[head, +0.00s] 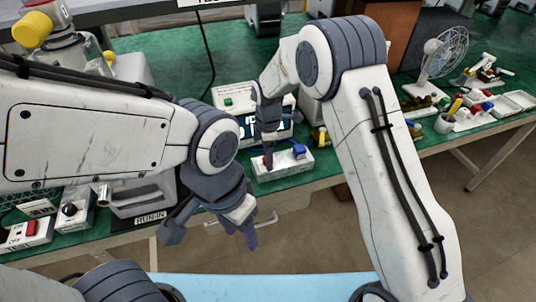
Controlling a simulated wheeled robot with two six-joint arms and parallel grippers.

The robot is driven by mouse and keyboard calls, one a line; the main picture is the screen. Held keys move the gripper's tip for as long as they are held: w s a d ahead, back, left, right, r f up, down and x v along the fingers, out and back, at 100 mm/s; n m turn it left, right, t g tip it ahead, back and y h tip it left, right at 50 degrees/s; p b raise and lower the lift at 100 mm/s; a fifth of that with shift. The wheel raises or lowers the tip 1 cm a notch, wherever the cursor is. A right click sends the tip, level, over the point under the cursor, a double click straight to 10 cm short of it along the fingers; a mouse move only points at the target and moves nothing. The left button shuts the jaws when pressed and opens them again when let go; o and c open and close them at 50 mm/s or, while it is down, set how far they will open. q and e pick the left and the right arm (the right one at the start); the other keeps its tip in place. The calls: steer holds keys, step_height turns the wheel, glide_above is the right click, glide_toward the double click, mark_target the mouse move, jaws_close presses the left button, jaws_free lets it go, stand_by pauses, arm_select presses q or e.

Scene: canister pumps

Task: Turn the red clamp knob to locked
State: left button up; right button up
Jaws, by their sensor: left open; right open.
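A small red part (266,163), which looks like the red clamp knob, shows on the left end of a white block (283,171) near the table's front edge. My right gripper (268,158) points down at it from above and hides most of it. The gripper is open, seen nearly edge-on, and I cannot tell whether its fingers touch the knob. A blue part (299,151) sits on the block's right end. My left gripper (211,238) is open and empty, in front of the table edge. The knob's turn position cannot be read.
A white device with a display (250,122) stands behind the block. A yellow-knobbed apparatus (32,28) and switch boxes (30,229) are at the left. A fan (446,50), a cup (444,122) and trays (514,102) are at the right. Green tabletop (330,170) is bare right of the block.

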jaws_close()
steer(key=shift+m, duration=0.3)
steer(key=m+p, duration=0.1)
steer(key=m, duration=0.2)
steer(key=shift+m, duration=0.3)
steer(key=m+p, duration=0.1)
steer(key=m, duration=0.3)
steer(key=shift+m, duration=0.3)
steer(key=m+p, duration=0.1)
steer(key=m, duration=0.8)
